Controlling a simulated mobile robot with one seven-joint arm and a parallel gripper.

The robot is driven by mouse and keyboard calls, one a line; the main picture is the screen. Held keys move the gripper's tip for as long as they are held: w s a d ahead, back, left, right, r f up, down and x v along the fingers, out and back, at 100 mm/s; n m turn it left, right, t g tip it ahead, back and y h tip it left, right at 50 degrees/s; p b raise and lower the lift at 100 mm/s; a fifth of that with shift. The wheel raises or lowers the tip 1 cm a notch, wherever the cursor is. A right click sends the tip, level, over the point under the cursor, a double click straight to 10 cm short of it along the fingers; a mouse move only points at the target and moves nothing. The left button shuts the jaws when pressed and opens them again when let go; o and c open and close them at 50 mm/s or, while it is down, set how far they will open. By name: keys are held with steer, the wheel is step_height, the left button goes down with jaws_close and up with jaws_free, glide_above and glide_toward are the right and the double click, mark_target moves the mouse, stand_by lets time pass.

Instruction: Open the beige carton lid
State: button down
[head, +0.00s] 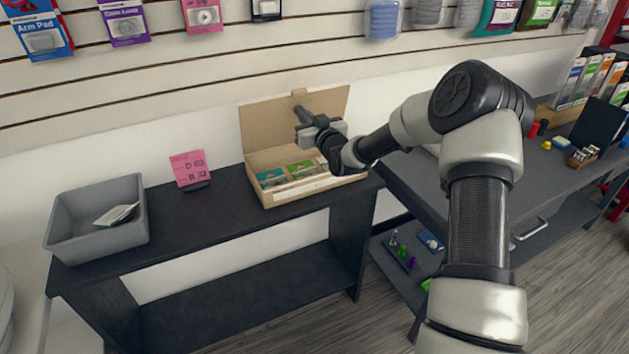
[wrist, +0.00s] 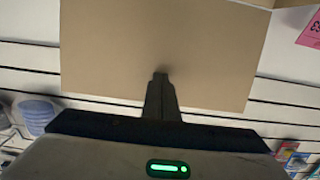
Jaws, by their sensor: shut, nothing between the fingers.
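The beige carton (head: 325,188) stands at the right end of the dark shelf unit's top. Its lid (head: 258,124) is raised and stands upright, hinged at the back.
A grey bin (head: 98,235) with a pale packet inside stands at the left end of the shelf top (head: 190,225). A pink sign (head: 190,168) stands between bin and carton. A slatted wall (head: 200,85) with hanging goods rises behind.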

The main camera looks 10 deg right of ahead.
steer(key=shift+w+a, duration=0.1)
steer(key=shift+w, duration=0.2)
steer(key=shift+b+x, duration=1.2)
steer(key=shift+x, duration=0.7)
steer(key=b+v, duration=0.1)
steer(key=v, duration=1.3)
steer(key=shift+s, duration=0.1)
